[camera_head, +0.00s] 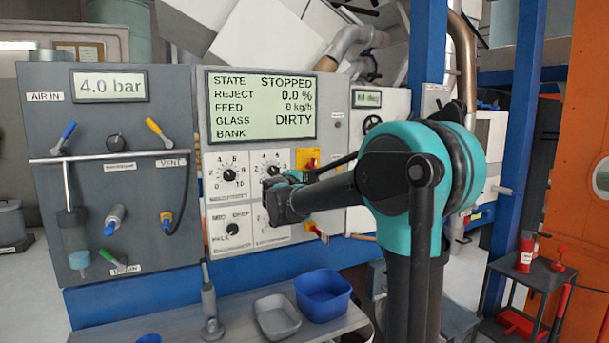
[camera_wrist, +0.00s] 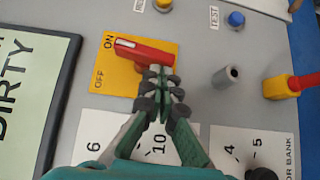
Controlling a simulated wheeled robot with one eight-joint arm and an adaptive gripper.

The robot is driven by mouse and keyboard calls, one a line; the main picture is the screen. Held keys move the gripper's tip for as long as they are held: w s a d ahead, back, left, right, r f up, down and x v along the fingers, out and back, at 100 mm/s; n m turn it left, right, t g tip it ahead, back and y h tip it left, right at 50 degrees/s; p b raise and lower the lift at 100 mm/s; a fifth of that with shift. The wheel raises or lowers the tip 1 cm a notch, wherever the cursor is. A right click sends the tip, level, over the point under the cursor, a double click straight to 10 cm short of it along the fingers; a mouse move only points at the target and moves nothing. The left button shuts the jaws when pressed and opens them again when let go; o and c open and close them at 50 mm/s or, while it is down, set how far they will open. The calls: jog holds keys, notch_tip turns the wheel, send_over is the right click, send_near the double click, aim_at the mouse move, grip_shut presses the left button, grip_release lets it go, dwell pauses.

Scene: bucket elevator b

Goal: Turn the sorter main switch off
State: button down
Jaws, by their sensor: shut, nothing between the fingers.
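The switch with ON and OFF labels has a red handle (camera_wrist: 145,52) on a yellow plate (camera_wrist: 121,80). In the wrist view the handle's left end lies beside the ON label, away from OFF. In the head view my gripper (camera_head: 283,186) is in front of the panel, just below the yellow plate.
The display (camera_head: 261,105) reads STOPPED and DIRTY. A grey peg (camera_wrist: 226,76), a red-and-yellow handle (camera_wrist: 291,85) and a blue button (camera_wrist: 236,19) stand out from the panel near my gripper. Dials (camera_head: 229,175) lie left. A blue bin (camera_head: 323,295) stands below on the bench.

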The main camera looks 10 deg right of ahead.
jog(key=n+t, duration=0.1)
jog(key=n, duration=0.1)
jog(key=d+f+n+t, duration=0.1)
jog(key=n+t, duration=0.1)
jog(key=d+f+n+t, duration=0.1)
jog(key=n+t, duration=0.1)
jog(key=shift+w+d, duration=0.15)
jog(key=shift+w, duration=0.2)
jog(key=shift+w+d+f, duration=0.1)
jog(key=shift+d, duration=0.2)
dwell(0.4)
jog(key=shift+a+f, duration=0.1)
jog(key=s+a+f, duration=0.5)
jog(key=s+f, duration=0.2)
jog(key=s, duration=0.2)
jog(key=shift+a+f, duration=0.2)
